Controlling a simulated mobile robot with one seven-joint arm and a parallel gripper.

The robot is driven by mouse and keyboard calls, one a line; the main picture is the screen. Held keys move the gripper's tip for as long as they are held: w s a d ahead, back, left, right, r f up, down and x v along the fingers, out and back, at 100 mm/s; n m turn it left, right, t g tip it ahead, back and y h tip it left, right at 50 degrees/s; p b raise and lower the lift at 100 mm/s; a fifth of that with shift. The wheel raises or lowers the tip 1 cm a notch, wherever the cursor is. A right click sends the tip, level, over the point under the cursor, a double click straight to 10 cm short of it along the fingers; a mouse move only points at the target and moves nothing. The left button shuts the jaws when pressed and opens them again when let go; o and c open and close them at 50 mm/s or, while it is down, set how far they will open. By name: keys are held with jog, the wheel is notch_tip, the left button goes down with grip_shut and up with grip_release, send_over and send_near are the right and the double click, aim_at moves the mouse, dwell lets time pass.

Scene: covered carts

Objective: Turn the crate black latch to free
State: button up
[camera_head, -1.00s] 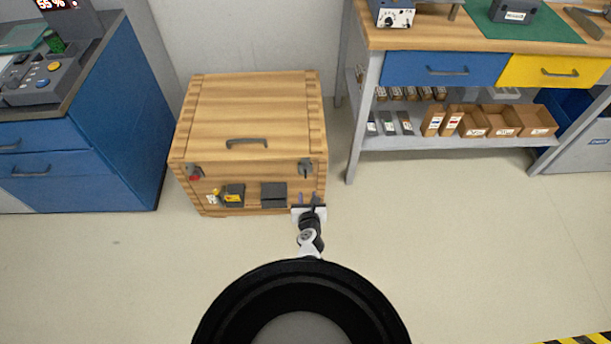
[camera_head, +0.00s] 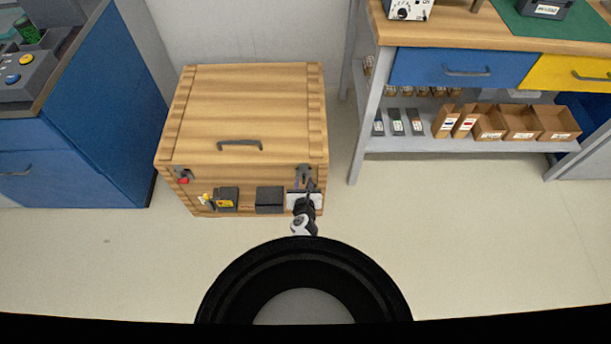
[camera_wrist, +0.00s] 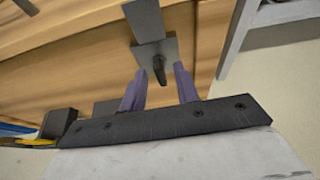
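The wooden crate (camera_head: 245,110) stands on the floor with its lid down. Its black latch (camera_head: 304,172) is at the upper right of the front face. In the wrist view the latch (camera_wrist: 159,68) shows a dark plate and a small black turn knob pointing towards me. My gripper (camera_head: 304,187) is just in front of and below the latch. Its two purple fingers are apart in the wrist view (camera_wrist: 159,76), one on each side of the knob, with gaps visible. I cannot tell whether the fingertips reach past the knob.
Another latch with a red part (camera_head: 184,176) is at the crate's front left. A black-and-yellow item (camera_head: 227,198) and a dark box (camera_head: 269,200) are low on the front. A blue cabinet (camera_head: 95,130) stands left, a workbench (camera_head: 400,100) right. Floor in front is clear.

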jog(key=shift+w+f, duration=0.15)
jog(key=shift+w, duration=0.2)
grip_shut()
